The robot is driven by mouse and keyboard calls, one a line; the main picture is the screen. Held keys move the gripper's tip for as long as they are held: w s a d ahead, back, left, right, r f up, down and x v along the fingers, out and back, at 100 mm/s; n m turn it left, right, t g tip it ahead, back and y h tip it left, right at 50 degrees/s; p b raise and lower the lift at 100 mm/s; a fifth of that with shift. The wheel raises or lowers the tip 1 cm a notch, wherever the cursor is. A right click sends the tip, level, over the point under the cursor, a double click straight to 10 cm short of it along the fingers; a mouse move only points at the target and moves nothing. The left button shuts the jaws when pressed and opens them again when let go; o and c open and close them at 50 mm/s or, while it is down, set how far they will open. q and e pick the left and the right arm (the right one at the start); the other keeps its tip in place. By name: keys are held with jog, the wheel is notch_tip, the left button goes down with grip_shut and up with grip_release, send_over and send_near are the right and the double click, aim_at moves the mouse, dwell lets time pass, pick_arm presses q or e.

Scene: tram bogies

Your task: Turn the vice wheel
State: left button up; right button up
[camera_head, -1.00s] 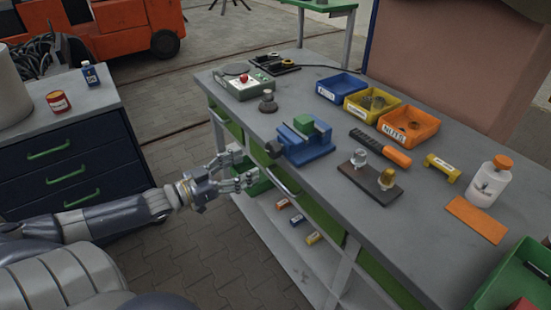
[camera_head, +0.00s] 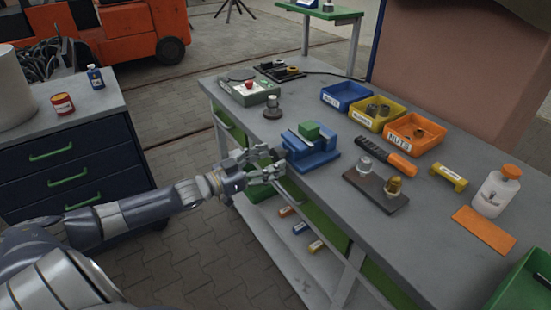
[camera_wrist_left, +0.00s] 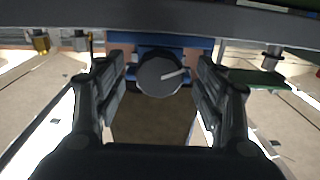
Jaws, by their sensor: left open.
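The blue vice (camera_head: 309,155) stands at the near edge of the workbench with a green block (camera_head: 309,129) in its jaws. Its dark round wheel (camera_wrist_left: 162,74), with a light line on its face, shows between my fingers in the left wrist view. In the head view the wheel is mostly hidden by the fingers. My left gripper (camera_head: 272,161) is open, with one finger on each side of the wheel; it also shows in the left wrist view (camera_wrist_left: 161,88). A gap shows between the wheel and each finger there. My right gripper is not in view.
The workbench (camera_head: 345,210) carries a green box with a red button (camera_head: 249,91), a grey knob-like part (camera_head: 272,107), and blue, yellow and orange bins (camera_head: 415,133). A dark plate (camera_head: 376,189) with two fittings lies right of the vice. A drawer cabinet (camera_head: 70,165) stands left.

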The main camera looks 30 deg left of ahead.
pick_arm(q)
jog(key=shift+x, duration=0.8)
jog(key=shift+w+d, duration=0.2)
jog(key=shift+w, duration=0.25)
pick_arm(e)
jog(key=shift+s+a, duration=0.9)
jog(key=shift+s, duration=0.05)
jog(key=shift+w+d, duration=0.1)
pick_arm(q)
jog(key=c, duration=0.9)
jog(key=shift+c, duration=0.8)
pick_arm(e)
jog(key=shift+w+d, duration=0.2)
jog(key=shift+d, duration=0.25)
